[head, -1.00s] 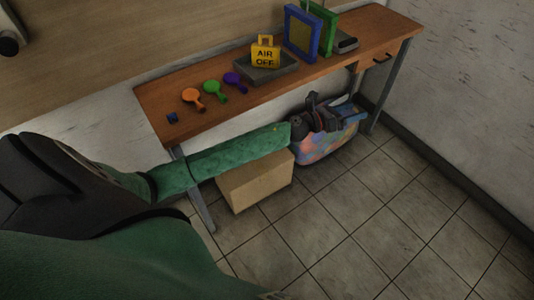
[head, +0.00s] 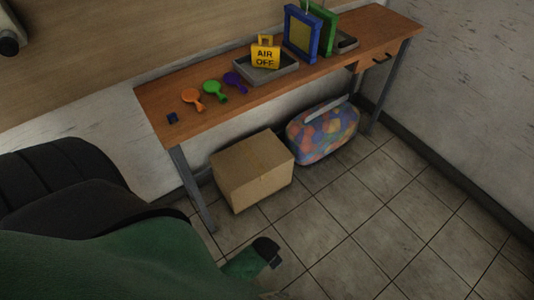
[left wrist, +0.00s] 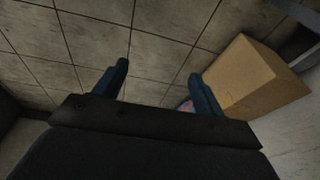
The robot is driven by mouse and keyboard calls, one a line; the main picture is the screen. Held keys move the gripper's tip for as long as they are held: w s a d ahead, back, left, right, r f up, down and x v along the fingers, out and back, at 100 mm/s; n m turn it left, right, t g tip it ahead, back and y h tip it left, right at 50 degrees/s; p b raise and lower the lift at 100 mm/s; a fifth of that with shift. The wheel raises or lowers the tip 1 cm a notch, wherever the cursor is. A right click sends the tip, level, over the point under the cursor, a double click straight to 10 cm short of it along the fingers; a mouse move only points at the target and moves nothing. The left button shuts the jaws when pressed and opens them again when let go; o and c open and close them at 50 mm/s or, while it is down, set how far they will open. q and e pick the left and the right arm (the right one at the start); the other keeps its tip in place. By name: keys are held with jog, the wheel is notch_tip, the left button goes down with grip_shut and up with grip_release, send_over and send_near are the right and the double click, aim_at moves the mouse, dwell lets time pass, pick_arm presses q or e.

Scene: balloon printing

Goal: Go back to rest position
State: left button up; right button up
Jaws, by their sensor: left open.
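My left gripper shows in the left wrist view (left wrist: 158,72) with its two dark fingers wide apart. Only bare floor tiles lie between the fingertips, so it is open and empty. In the head view, a green link of my left arm with a black end (head: 264,251) is low over the floor, in front of the table; the fingers are not clear there. The bag of colourful balloons (head: 322,132) sits on the floor under the table, apart from my arm. My right gripper is in no view.
A cardboard box (head: 252,172) stands under the wooden table (head: 215,117); it also shows in the left wrist view (left wrist: 254,78). On the table are orange, green and purple paddles, a yellow AIR OFF block (head: 265,54) and blue and green frames. Floor at right is clear.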

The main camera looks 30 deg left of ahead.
pick_arm(q)
jog(key=shift+n+g+h, duration=0.3)
jog(key=shift+n+g, duration=0.4)
jog(key=s, duration=0.1)
jog(key=s+d+f, duration=0.1)
jog(key=s, duration=0.3)
jog(key=shift+s+d+f, duration=0.1)
jog(key=shift+d+f, duration=0.05)
jog(key=shift+f, duration=0.1)
